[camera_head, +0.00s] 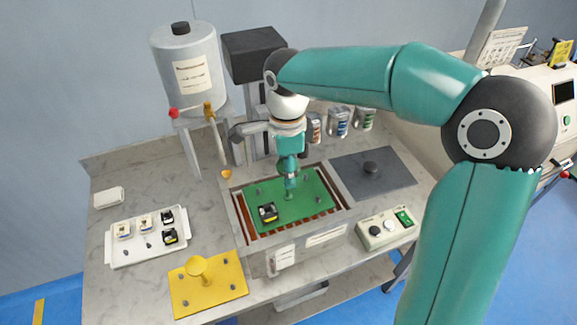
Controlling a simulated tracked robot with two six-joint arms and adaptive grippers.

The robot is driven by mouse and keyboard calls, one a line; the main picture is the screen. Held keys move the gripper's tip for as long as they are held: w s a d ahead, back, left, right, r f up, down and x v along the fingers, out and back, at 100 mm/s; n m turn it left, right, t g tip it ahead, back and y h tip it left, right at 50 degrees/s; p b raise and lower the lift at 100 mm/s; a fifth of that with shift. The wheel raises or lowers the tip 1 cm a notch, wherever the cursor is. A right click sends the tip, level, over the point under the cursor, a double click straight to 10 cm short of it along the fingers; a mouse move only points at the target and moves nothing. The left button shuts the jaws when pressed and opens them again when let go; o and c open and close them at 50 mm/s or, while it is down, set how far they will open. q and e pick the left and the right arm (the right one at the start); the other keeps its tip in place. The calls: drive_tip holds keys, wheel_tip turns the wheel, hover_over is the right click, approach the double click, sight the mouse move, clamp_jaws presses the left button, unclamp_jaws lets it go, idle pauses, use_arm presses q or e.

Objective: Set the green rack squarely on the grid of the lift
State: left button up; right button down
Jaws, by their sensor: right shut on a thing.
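The green rack (301,208) is a flat plate with small pegs, inside the rectangular opening of the grey tank (233,215) in the bench. It lies roughly in line with the walls. A black-and-yellow part (267,212) sits on its left side. Reddish-brown slats of the lift's grid (262,236) show along the front and side edges; the rack hides the rest. My right gripper (290,192) points down at the rack's middle and is shut on its handle, which it mostly hides. I cannot tell whether the rack touches the grid. My left gripper is out of view.
A grey lid (372,178) with a knob lies right of the opening. A control box (387,228) stands front right. Cans (338,122) and a cylinder (187,65) stand behind.

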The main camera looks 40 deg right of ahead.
drive_tip(key=shift+f+b, duration=0.45)
drive_tip(key=shift+f, duration=0.15)
drive_tip(key=shift+c, duration=2.2)
unclamp_jaws()
wheel_tip(320, 180, up, 12)
drive_tip(key=shift+f, duration=0.1)
